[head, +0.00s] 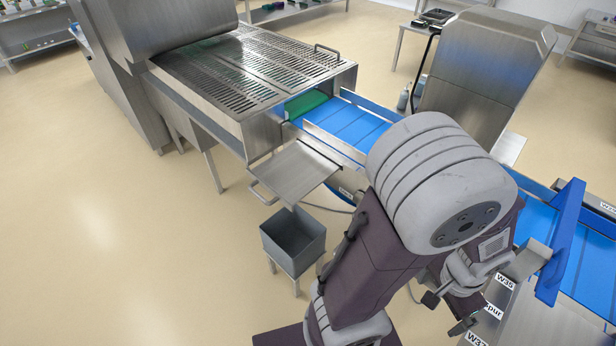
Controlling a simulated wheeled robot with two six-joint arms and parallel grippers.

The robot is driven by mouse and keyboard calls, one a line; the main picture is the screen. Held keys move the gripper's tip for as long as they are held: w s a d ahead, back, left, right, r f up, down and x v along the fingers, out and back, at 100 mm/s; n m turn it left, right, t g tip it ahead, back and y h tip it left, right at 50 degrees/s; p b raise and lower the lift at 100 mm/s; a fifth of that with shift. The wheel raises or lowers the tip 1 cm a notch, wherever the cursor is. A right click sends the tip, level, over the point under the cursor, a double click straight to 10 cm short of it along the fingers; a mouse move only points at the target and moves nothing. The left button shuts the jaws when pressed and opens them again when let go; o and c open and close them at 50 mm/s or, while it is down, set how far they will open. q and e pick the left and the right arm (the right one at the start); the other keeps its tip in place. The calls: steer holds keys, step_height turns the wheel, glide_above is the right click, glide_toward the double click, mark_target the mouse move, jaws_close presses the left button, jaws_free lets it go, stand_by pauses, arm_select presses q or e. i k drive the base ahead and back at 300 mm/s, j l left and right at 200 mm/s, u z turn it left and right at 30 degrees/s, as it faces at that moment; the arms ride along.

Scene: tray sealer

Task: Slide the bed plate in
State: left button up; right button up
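A flat steel plate (296,172) with a bar handle on its left end sticks out from below the side of the blue conveyor, at the open end of the slotted machine. I take it to be the bed plate. It lies roughly level, and nothing holds it. One of my arms, which I take to be the right, rises from the bottom centre and folds down at the right. Its gripper (455,312) shows small and dark beside the labelled bins, well away from the plate. Its finger opening is unclear. My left gripper is not in view.
The slotted steel top (252,66) has a handle at its right corner. A grey bin (293,238) on a stand is below the plate. The blue conveyor (345,122) runs right, past a steel cabinet (490,75). The floor at left is clear.

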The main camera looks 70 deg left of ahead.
mark_target(291, 175)
steer(key=u, duration=3.05)
steer(key=i+j+z, duration=0.25)
steer(key=i+j, duration=0.45)
